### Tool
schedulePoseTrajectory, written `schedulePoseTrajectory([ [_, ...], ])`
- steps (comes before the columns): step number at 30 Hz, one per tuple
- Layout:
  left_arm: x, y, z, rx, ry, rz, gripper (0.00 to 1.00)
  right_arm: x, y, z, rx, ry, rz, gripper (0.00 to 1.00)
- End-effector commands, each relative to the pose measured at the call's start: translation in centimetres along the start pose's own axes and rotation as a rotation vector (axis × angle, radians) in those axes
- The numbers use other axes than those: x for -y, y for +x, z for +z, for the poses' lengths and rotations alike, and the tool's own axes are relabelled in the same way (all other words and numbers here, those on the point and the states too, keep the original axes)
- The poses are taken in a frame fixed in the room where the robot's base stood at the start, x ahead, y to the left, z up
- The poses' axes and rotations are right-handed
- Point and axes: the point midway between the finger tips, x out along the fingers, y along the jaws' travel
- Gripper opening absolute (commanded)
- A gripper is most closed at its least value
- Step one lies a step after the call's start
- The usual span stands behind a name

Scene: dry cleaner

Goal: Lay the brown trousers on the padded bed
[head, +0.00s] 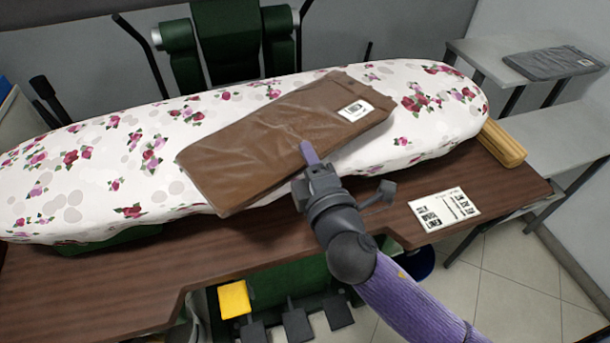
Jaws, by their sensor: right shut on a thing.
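The brown trousers (250,150) are folded flat into a long rectangle with a white label near the far right end. They lie slanted over the middle of the padded bed (75,190), which has a white cover with pink and purple flowers. Their near left corner reaches the bed's front edge. I cannot tell whether they rest fully on the cover or are held slightly above it. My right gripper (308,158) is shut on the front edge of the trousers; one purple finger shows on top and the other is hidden. My left gripper is out of view.
The bed stands over a brown wooden table (110,285). A printed card (444,209) and a yellowish wooden block (503,143) are at its right. Folded grey trousers (552,63) lie on a shelf at the far right. A green press head (230,40) stands behind the bed.

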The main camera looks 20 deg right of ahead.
Motion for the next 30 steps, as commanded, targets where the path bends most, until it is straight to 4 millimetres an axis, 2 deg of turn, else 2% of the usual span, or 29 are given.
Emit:
schedulePoseTrajectory([
  [3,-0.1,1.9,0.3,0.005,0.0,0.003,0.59,2.8,0.0,0.0,0.001,-0.001,-0.002,0.0],
  [5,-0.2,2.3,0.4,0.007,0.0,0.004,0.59,3.5,0.0,0.0,0.001,0.0,-0.002,0.0],
  [14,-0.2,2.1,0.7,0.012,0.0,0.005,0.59,3.3,0.0,0.0,0.001,0.0,0.001,0.0],
  [15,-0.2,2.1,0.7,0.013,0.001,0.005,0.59,3.4,0.0,0.0,0.001,0.0,-0.001,0.35],
  [19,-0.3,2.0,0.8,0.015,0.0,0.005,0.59,3.3,0.0,0.0,0.001,0.0,-0.001,0.62],
  [20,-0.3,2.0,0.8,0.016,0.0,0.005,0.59,3.3,0.0,0.0,0.001,0.0,-0.001,0.66],
  [30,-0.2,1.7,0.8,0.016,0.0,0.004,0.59,3.0,-0.4,0.0,0.0,0.0,-0.001,0.66],
])
